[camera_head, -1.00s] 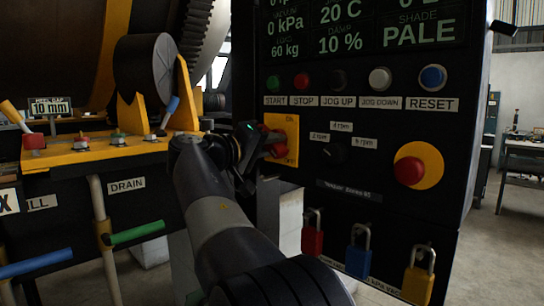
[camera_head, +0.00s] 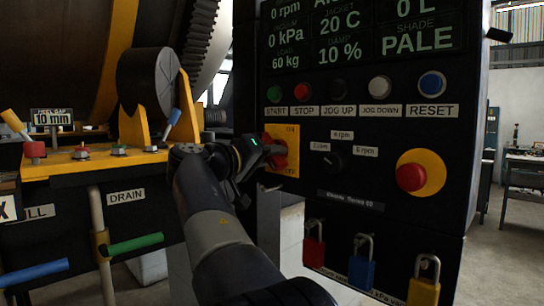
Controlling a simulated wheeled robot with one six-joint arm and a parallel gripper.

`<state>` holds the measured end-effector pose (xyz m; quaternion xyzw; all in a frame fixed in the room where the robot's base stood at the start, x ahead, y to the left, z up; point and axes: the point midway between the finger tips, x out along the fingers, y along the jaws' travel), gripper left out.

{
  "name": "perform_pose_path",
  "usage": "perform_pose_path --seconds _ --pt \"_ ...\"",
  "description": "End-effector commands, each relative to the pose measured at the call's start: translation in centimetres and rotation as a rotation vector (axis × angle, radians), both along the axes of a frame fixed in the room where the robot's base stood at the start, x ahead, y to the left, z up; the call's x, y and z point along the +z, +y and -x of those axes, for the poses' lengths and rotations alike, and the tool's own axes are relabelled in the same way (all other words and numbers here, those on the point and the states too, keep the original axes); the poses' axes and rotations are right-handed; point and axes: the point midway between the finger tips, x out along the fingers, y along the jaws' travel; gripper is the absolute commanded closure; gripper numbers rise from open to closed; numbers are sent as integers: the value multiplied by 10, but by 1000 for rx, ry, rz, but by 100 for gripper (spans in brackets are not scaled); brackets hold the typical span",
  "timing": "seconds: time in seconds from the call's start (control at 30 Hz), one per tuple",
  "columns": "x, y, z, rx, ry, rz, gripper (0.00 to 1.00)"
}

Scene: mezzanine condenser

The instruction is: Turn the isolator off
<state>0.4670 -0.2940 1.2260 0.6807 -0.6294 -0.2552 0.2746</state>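The isolator is a red rotary handle on a yellow plate (camera_head: 291,151) at the left edge of the black control panel. The plate has small lettering at its top and bottom; the lower word looks like OFF. My gripper (camera_head: 268,152) is at the handle, seen from behind and the side. Its dark body hides the handle's lower part, and red shows just above and beside the fingers. I cannot tell whether the fingers are closed on the handle or only next to it.
Right of the isolator are a selector knob (camera_head: 333,162) and a red emergency stop (camera_head: 411,177) on a yellow disc. A row of buttons is above. Red (camera_head: 314,252), blue (camera_head: 362,270) and yellow (camera_head: 423,291) padlocks hang below. A yellow valve shelf (camera_head: 100,163) with levers stands left.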

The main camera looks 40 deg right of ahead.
Motion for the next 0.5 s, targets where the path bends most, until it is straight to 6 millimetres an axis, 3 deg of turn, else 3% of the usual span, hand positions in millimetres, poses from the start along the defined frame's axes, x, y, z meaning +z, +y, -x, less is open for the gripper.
perform_pose_path --seconds 0.23,0.5 --pt "0 0 0 0 2 0 57" --pt "0 1 0 1 2 2 56"
